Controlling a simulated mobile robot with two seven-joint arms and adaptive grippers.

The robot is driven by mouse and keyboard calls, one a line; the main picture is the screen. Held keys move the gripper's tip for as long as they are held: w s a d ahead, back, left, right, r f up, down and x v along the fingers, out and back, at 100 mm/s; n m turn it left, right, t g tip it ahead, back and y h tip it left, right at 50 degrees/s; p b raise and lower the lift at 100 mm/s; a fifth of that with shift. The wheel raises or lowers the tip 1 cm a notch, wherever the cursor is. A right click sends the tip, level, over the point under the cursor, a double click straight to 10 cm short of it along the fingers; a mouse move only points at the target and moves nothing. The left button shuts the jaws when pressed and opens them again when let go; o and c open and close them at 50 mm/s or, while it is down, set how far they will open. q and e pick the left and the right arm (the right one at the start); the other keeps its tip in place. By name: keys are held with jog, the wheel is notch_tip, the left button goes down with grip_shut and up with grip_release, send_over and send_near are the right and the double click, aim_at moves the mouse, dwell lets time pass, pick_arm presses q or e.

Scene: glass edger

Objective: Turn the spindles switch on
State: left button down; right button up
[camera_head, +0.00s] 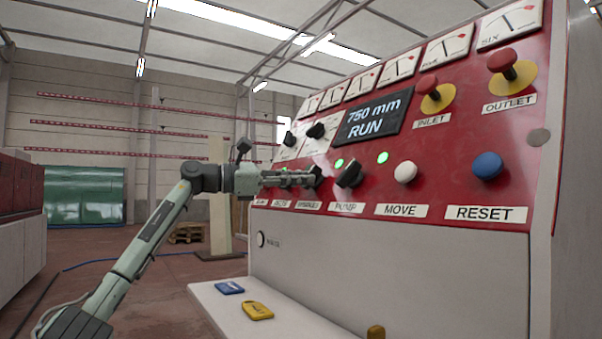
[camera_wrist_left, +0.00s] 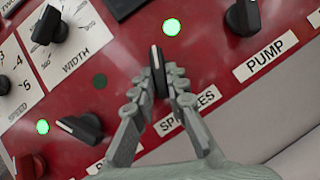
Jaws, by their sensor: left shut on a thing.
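The spindles switch (camera_wrist_left: 158,72) is a black knob with a white pointer line on the red panel. In the left wrist view its handle stands nearly upright, with the pointer toward the top. Its white label (camera_wrist_left: 187,110) is partly hidden by a finger. My left gripper (camera_wrist_left: 157,88) is shut on the knob, one finger on each side of the handle. In the head view the left gripper (camera_head: 312,178) reaches the panel from the left and mostly covers the switch. My right gripper is not in view.
The pump switch (camera_wrist_left: 242,17) is right of the spindles switch. Another black switch (camera_wrist_left: 80,128) is at lower left. A green lamp (camera_wrist_left: 171,27) glows above the gripper; a lamp (camera_wrist_left: 99,81) to its left is dark. A ledge (camera_head: 225,305) juts out below the panel.

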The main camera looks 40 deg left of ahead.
pick_arm(q)
jog(key=shift+m+g+h, duration=0.4)
jog(key=shift+m, duration=0.4)
jog(key=c, duration=1.5)
grip_release()
jog(key=shift+c, duration=0.2)
jog(key=shift+a, duration=0.1)
jog(key=v, duration=1.2)
